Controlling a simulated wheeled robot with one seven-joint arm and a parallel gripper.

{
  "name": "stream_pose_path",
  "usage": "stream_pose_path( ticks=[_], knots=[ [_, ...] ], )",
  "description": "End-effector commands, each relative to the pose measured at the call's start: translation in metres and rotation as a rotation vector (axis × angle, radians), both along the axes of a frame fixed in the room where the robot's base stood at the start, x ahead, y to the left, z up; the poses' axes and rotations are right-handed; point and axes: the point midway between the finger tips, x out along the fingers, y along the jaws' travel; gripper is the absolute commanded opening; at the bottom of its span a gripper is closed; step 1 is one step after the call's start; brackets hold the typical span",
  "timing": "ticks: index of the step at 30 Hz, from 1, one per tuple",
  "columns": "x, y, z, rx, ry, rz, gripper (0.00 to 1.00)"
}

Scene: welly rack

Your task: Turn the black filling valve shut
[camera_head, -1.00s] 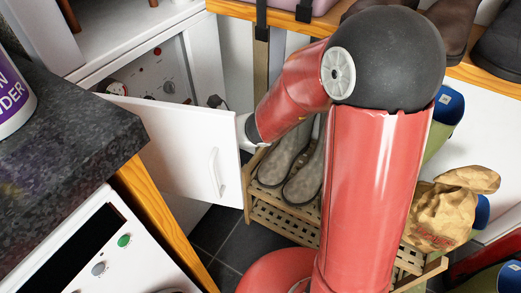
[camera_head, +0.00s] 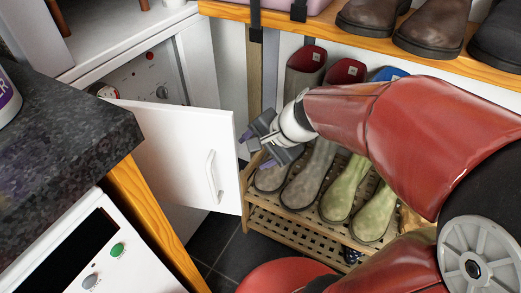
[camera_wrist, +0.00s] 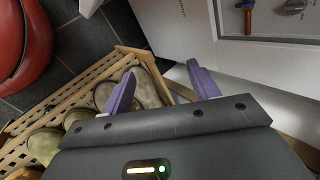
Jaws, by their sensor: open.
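I cannot make out a black filling valve for certain in either view. In the wrist view a short copper-coloured fitting with a dark blue top (camera_wrist: 247,18) shows at the upper right. A grey knob (camera_wrist: 293,6) is beside it. In the head view the grey control panel (camera_head: 140,82) inside the white cabinet carries a dark round knob (camera_head: 162,92) and a red button. The panel's lower part is hidden behind the door. My gripper (camera_head: 258,149) is open and empty, just right of the door's free edge; its purple fingers (camera_wrist: 162,72) are spread in the wrist view.
The white cabinet door (camera_head: 185,150) stands open, with a handle (camera_head: 212,178). Several wellies (camera_head: 305,175) stand on a slatted wooden rack (camera_head: 290,222) below and right of my gripper. A dark worktop (camera_head: 65,135) is at the left. Dark floor tiles (camera_head: 215,240) lie between.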

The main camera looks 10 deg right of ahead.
Motion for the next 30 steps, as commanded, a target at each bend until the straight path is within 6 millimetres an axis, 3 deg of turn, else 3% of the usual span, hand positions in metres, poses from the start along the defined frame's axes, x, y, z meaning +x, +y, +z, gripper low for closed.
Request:
stream_pose_path(
  ticks=[6, 23, 26, 30],
  knots=[
    [-0.014, 0.0, 0.01, -0.069, -0.034, 0.088, 0.6],
    [-0.017, 0.001, 0.011, -0.085, -0.041, 0.109, 0.6],
    [-0.03, 0.001, 0.019, -0.145, -0.072, 0.181, 0.6],
    [-0.067, -0.006, 0.035, -0.35, -0.153, 0.39, 0.6]
  ],
)
